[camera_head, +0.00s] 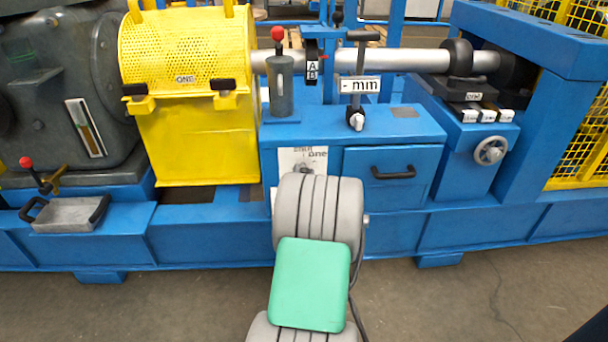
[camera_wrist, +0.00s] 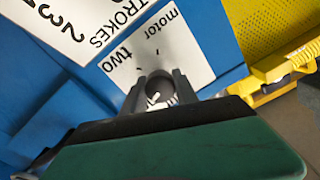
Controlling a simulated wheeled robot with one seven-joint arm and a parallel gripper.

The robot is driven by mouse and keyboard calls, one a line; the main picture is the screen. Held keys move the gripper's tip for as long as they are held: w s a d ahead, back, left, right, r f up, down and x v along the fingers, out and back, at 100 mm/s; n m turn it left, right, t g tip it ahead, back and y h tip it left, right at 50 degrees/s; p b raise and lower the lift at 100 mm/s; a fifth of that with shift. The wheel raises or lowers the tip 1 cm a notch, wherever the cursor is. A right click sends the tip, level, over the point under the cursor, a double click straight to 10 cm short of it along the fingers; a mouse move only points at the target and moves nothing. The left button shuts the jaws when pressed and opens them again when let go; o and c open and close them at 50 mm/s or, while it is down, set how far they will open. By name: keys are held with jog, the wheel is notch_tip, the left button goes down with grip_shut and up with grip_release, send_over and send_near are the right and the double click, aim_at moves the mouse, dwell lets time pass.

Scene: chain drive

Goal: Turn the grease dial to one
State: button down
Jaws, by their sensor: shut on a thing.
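In the wrist view, my gripper (camera_wrist: 158,92) is closed around a small round grey knob (camera_wrist: 156,86). The knob sits on a white plate (camera_wrist: 190,62) lettered "motor" and "two"; I take it for the grease dial. Small white marks show at the knob between the fingers, but I cannot tell which word it points to.
Beside the dial plate is a white label (camera_wrist: 62,22) with "STROKES" and numerals. A blue drawer (camera_head: 392,176) with a black handle is to its right, a yellow guard (camera_head: 190,135) to its left. A small T-handled post (camera_head: 357,88) stands on the cabinet top. The floor in front is clear.

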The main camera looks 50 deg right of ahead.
dwell(0.3)
jog(key=c, duration=0.9)
grip_release()
jog(key=shift+c, duration=0.2)
jog(key=v, duration=0.7)
jog(key=shift+s+a, duration=0.25)
jog(key=shift+s, duration=0.05)
